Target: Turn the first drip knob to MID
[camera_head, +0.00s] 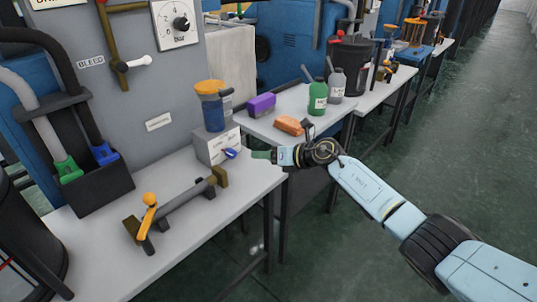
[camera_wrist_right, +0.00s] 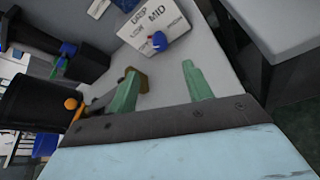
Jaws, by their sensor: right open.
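The first drip knob is a blue knob (camera_head: 231,153) on a pale box (camera_head: 214,147) under a blue jar with a yellow lid. In the right wrist view the blue knob (camera_wrist_right: 155,43) sits on a white label plate that reads DRIP, LOW and MID, with a third mark too blurred to read. Which mark it points at I cannot tell. My right gripper (camera_head: 262,155) is just right of the knob in the head view, apart from it. In the wrist view its green fingers (camera_wrist_right: 162,85) are spread, with nothing between them. My left gripper is not in view.
A grey bar device with an orange-knobbed lever (camera_head: 149,200) lies on the near table (camera_head: 215,214). A black holder (camera_head: 92,186) with green and blue hose ends stands left. A purple block (camera_head: 262,104), an orange block (camera_head: 288,125) and bottles (camera_head: 318,98) stand on the table beyond.

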